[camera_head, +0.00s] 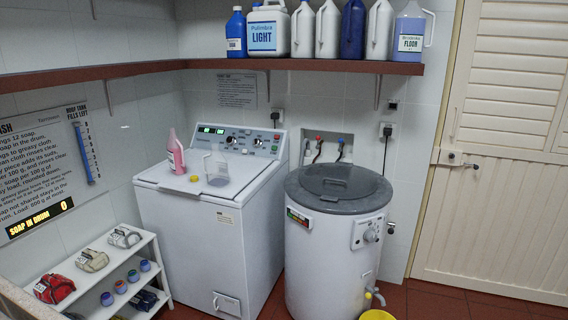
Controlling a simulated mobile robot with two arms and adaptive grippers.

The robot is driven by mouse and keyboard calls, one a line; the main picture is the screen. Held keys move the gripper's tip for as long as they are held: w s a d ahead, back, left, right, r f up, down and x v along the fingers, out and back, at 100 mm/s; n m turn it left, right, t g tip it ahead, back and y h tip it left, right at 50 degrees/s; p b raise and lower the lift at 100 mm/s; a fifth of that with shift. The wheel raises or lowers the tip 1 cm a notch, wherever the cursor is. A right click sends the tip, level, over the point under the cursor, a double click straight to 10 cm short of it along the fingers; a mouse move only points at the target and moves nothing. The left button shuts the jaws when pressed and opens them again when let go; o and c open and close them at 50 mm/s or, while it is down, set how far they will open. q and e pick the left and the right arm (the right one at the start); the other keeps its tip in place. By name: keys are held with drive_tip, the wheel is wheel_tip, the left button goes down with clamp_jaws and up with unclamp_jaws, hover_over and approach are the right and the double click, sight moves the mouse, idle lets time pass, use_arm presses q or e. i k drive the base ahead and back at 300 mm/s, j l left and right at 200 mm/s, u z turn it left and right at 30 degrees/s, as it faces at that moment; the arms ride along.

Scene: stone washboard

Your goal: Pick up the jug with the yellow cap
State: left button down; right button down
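No jug clearly wearing a yellow cap shows. A clear jug (216,166) stands on the lid of the white washing machine (190,225). A small yellow piece (193,178) lies beside it, apart from it; I cannot tell whether it is a cap. A pink bottle (176,152) stands to their left. On the wall shelf (330,66) stand a blue jug (236,34), a jug labelled LIGHT (262,36), white jugs (303,32), a dark blue jug (352,32) and a jug labelled FLOOR (410,32). Several of their tops are cut off by the frame. Neither of my grippers is in view.
A round grey-lidded tub (330,250) stands right of the washing machine, with a yellow basin (377,315) at its foot. A low white rack (100,262) holds bags and small jars at the left. A louvred door (505,150) is at the right. Some red floor is clear.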

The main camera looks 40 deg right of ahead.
sight(218, 172)
drive_tip(key=z, duration=1)
drive_tip(key=u, duration=2.15)
drive_tip(key=z, duration=2.15)
drive_tip(key=i+j+z, duration=0.15)
drive_tip(key=i, duration=0.5)
drive_tip(key=i+j+z, duration=0.15)
drive_tip(key=i+j, duration=0.2)
drive_tip(key=i, duration=0.25)
drive_tip(key=i+j+z, duration=0.15)
drive_tip(key=i+j, duration=0.2)
drive_tip(key=i, duration=0.25)
drive_tip(key=i+j+z, duration=0.15)
drive_tip(key=i+j, duration=0.3)
drive_tip(key=i, duration=0.1)
